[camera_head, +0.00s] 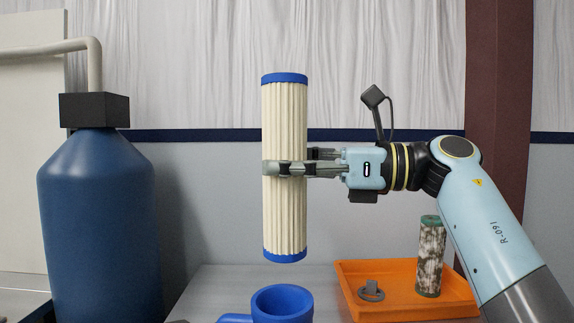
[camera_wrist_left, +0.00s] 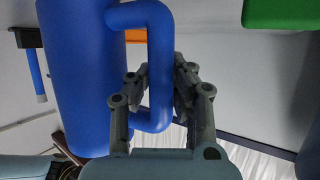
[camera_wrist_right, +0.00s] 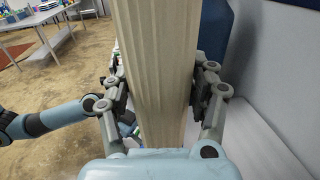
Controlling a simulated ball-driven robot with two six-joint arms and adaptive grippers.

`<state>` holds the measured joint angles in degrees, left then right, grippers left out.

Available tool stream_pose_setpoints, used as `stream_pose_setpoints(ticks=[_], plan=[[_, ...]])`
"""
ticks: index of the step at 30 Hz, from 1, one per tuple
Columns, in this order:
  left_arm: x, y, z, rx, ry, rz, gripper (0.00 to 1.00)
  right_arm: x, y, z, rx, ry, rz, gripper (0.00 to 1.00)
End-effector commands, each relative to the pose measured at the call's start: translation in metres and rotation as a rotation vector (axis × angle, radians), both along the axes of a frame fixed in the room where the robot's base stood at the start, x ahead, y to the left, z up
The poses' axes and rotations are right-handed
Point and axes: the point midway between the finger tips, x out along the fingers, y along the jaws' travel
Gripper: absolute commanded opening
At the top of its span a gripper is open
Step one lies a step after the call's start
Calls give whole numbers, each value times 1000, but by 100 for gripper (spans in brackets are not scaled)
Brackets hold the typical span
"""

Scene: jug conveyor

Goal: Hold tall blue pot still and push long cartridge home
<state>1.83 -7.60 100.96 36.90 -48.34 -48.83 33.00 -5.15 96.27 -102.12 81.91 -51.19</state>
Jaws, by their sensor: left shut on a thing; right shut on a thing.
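The long cartridge (camera_head: 285,115) is a cream pleated cylinder with blue end caps. My right gripper (camera_head: 285,169) is shut around its middle and holds it upright. Its lower cap is above the open mouth of the tall blue pot (camera_head: 283,300), with a gap between them. In the head view only the pot's top and part of its handle show, at the bottom edge. In the left wrist view the pot (camera_wrist_left: 85,75) and its looped handle show, and my left gripper (camera_wrist_left: 160,88) is shut on the handle. The cartridge (camera_wrist_right: 155,65) fills the middle of the right wrist view.
An orange tray (camera_head: 370,310) at the right holds a dirty, mottled cartridge (camera_head: 430,255) standing upright and a grey ring-shaped piece (camera_head: 371,291). A big blue tank (camera_head: 98,215) with a pipe stands at the left. Grey table shows between them.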

Motion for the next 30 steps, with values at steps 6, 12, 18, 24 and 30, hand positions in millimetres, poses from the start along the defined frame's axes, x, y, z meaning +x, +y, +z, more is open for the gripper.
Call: stream_pose_setpoints(ticks=[6,12,18,24,30], plan=[[1,0,0,-3,-3,1,0,0,0,1,1,-1,0,21],[1,0,-2,-2,-2,1,0,0,0,1,1,-1,0,21],[1,0,-3,-3,-3,1,30,0,0,0,1,-1,0,21],[0,0,-3,-2,-1,0,44,0,0,0,1,-1,0,21],[-1,1,-4,1,1,0,44,0,0,0,1,-1,0,21]])
